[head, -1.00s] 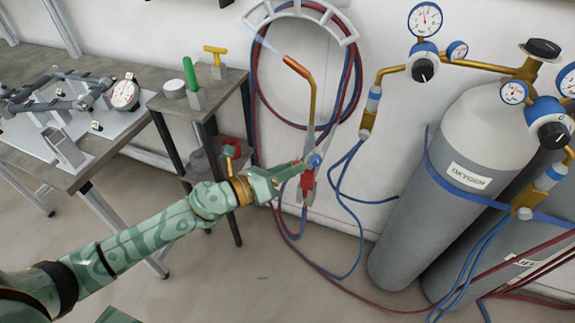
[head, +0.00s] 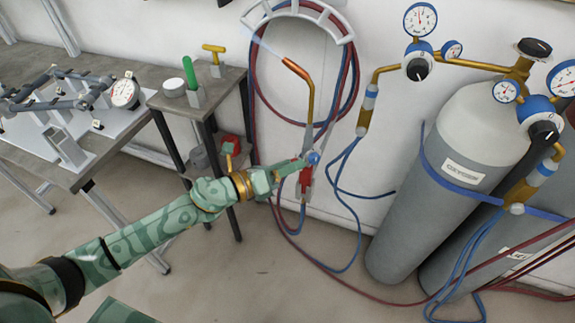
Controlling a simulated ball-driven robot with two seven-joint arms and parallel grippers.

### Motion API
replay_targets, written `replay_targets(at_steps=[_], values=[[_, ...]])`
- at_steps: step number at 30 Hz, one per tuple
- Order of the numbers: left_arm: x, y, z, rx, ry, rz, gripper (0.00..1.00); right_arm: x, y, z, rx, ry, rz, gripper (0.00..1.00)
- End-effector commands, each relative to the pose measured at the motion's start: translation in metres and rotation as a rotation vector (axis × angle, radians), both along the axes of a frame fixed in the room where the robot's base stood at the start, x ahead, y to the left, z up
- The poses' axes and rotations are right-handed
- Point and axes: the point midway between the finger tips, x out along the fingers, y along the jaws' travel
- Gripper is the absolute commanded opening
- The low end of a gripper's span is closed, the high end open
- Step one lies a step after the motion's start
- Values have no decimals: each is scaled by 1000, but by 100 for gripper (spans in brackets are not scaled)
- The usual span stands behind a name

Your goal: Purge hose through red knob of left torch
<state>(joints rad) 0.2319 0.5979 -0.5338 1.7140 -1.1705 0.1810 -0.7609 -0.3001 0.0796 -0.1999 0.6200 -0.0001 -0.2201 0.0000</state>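A blue knob (head: 313,158) shows at the right of the torch's valve end. Contact and finger gap are unclear. Red and blue hoses (head: 357,215) run from the torch. My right gripper is not in view.
A small side table (head: 222,92) with a green-handled tool (head: 189,72) and a yellow tool (head: 214,52) stands left of the torch. A workbench with a frame jig (head: 70,150) is further left. An oxygen cylinder (head: 450,135) stands at right; hoses cross the floor.

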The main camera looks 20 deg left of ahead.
Motion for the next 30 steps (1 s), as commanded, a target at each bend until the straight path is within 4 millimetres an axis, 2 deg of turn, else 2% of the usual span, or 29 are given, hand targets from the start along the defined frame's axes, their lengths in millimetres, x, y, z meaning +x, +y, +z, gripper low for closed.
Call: replay_targets(at_steps=[10,14,17,24,30], values=[[0,0,0,0,1,-1,45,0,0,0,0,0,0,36],[-6,5,-1,1,3,0,45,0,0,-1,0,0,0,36],[-19,15,0,2,4,0,45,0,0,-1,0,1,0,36],[-70,55,4,2,7,0,45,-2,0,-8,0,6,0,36],[-104,83,10,-1,5,1,45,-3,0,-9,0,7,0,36]])
